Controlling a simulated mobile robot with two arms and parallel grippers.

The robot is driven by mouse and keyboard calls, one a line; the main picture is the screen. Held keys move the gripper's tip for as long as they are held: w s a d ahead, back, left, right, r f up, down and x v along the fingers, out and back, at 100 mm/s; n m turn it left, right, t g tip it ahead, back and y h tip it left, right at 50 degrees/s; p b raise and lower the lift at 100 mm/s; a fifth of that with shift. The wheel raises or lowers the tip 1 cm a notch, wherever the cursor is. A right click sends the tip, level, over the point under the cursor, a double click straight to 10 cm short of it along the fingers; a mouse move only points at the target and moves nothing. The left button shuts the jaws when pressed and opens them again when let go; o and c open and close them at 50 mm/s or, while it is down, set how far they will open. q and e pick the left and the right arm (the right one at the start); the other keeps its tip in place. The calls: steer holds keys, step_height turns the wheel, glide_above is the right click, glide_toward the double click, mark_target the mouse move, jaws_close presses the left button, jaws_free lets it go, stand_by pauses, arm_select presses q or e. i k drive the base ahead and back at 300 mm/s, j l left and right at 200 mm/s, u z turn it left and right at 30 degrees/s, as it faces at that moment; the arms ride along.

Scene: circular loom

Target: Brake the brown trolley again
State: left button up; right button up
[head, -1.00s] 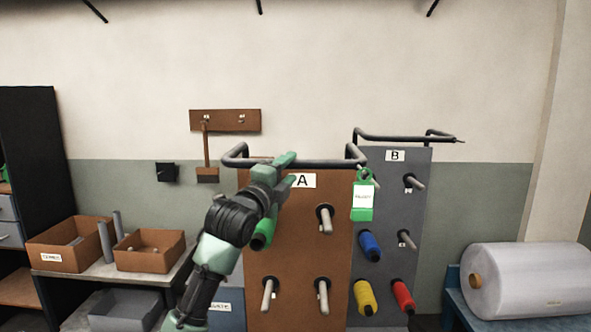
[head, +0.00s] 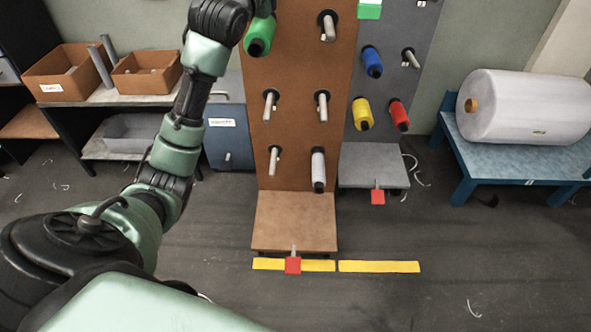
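The brown trolley (head: 300,165) stands in front of me, with a tall peg panel and a base plate (head: 295,220) at floor level. Its red brake pedal (head: 293,265) sticks out from the front of the base, over a yellow floor strip (head: 325,265). I cannot tell whether the pedal is up or down. A green spool (head: 260,35) and a white spool (head: 318,170) sit on the trolley's pegs. My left arm rises past the trolley's left side; its gripper is beyond the top edge. My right gripper is not in view. The trolley's handle is also out of view.
A grey trolley (head: 385,165) with its own red pedal (head: 378,197) stands behind right. A blue bench (head: 520,160) with a large roll (head: 525,105) is at the right. Shelves with brown boxes (head: 145,75) stand at the left. The floor in front is clear.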

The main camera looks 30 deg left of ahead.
mark_target(293, 267)
steer(key=u, duration=1.05)
